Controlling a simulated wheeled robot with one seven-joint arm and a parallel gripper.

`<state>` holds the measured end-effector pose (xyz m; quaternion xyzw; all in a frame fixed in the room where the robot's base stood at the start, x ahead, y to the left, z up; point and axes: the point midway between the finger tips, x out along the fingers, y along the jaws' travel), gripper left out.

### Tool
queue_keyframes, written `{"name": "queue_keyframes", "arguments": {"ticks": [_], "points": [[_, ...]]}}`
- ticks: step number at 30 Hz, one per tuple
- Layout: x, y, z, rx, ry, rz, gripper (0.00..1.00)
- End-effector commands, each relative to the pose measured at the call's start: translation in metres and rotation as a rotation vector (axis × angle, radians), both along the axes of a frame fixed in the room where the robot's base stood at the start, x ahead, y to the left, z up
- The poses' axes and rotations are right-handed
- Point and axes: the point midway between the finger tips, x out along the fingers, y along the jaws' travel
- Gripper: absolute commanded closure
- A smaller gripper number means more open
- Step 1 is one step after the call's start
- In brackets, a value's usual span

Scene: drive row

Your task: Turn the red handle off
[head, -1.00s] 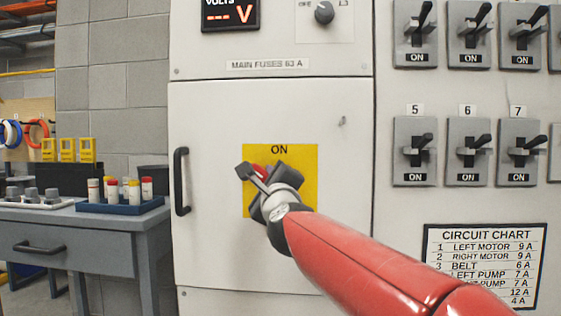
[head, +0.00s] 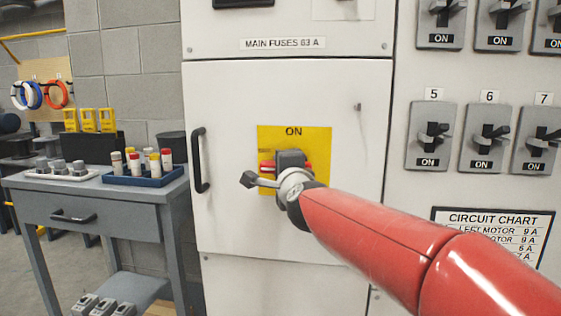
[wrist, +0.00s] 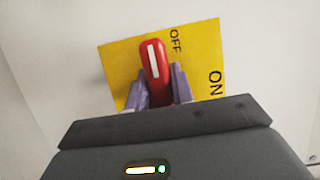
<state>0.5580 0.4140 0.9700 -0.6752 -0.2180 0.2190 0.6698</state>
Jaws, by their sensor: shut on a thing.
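The red handle (wrist: 155,62) with a white stripe sits on a yellow plate (wrist: 120,62) on the white cabinet door. In the wrist view its striped end points up, beside the word OFF; the word ON is at the right. In the head view the handle (head: 266,168) lies about level, its ends showing left and right of my gripper (head: 290,162), and ON is at the plate's top. My gripper's two fingers are shut on the handle from both sides. My gripper and wrist hide the handle's middle and the plate's lower part.
A vertical black door handle (head: 198,160) is left of the plate. Several breaker switches (head: 431,137) and a circuit chart (head: 492,232) are on the right panel. A grey workbench (head: 90,190) with a blue tray (head: 150,178) stands at left.

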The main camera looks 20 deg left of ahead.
Motion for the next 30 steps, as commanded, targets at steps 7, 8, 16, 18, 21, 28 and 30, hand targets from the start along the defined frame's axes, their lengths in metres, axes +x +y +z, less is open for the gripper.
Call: {"name": "queue_keyframes", "arguments": {"ticks": [7, 8, 16, 18, 21, 28, 30], "points": [[0.000, 0.000, -0.001, -0.011, -0.003, 0.001, 1.00], [0.000, 0.000, -0.001, -0.011, -0.003, 0.001, 1.00], [0.000, 0.000, -0.001, -0.010, -0.003, 0.001, 0.59], [0.000, 0.000, -0.001, -0.009, -0.003, 0.001, 0.55], [0.000, 0.000, -0.001, -0.009, -0.003, 0.001, 0.55], [-0.005, -0.003, -0.001, -0.007, -0.004, 0.000, 0.55], [-0.012, -0.009, -0.001, -0.007, -0.005, 0.000, 0.55]]}}
